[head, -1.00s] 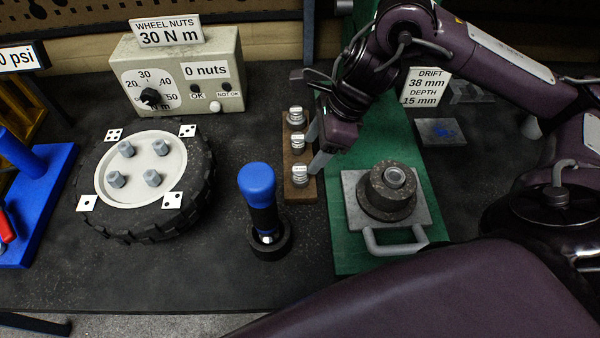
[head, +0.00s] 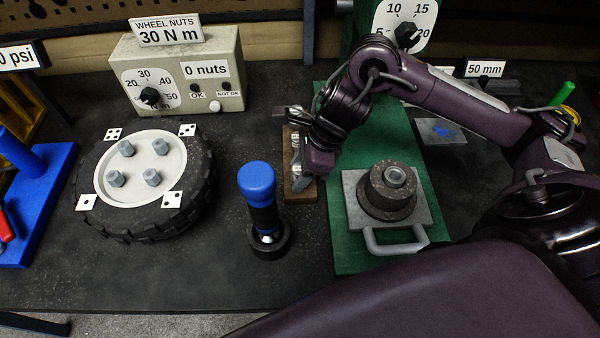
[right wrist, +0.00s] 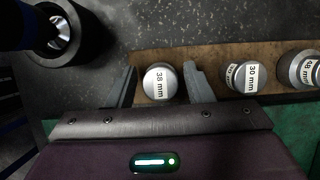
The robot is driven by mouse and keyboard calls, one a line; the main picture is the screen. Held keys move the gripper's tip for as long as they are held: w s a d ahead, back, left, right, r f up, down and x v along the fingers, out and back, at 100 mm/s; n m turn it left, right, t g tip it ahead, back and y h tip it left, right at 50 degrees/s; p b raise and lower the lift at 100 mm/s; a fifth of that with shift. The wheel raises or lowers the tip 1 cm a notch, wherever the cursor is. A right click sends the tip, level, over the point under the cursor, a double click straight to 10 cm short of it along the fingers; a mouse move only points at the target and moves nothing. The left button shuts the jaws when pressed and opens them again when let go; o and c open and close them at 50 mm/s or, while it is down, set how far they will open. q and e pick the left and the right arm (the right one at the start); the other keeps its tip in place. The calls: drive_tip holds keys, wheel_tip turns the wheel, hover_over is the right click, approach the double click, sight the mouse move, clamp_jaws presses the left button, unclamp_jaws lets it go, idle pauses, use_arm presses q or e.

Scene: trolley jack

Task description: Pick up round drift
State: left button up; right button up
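Several round metal drifts stand in a row on a wooden rack (head: 288,160). In the right wrist view, the drift labelled 38 mm (right wrist: 160,82) is at the row's left end. A drift labelled 30 mm (right wrist: 246,76) stands to its right, and another drift (right wrist: 305,70) is at the right edge, its label hard to read. My right gripper (head: 304,178) points down over the rack's near end. In the right wrist view its open fingers (right wrist: 160,88) stand either side of the 38 mm drift, with a gap at each side. In the head view my arm and gripper hide most of the drifts.
A blue-handled tool (head: 257,195) stands upright just left of the rack. To the right, a round hub (head: 388,195) sits on a grey plate with a handle (head: 395,245) on the green base (head: 345,255). A wheel (head: 195,200) lies at left.

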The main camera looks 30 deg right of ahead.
clamp_jaws()
drive_tip(key=shift+w, duration=0.1)
drive_tip(key=shift+r, duration=0.1)
wheel_tip(320, 180, up, 20)
drive_tip(key=p, duration=0.7)
drive_tip(key=shift+p, duration=0.3)
